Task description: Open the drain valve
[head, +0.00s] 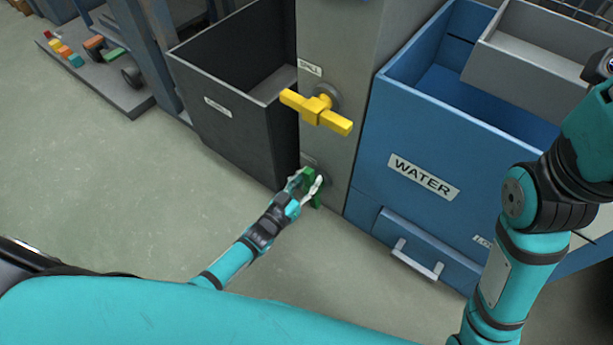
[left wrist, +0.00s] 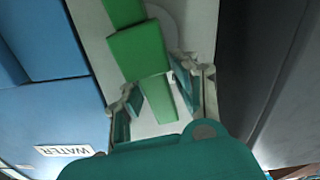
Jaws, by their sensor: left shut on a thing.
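The green valve handle (head: 315,201) sits low on the grey column, below the yellow handle, with a small unreadable label (head: 309,160) above it. It runs roughly up and down. My left gripper (head: 309,183) is shut on it and hides part of it. In the left wrist view the green handle (left wrist: 138,52) passes between the two fingers of my left gripper (left wrist: 162,97). A round pale mount shows behind it. My right arm shows at the right, but its gripper is out of the frame.
A yellow handle (head: 317,110) lies crosswise above on the column (head: 345,60). A dark open bin (head: 235,125) stands left of it, a blue WATER tank (head: 455,150) with a lower drawer (head: 425,250) right. The left floor is clear.

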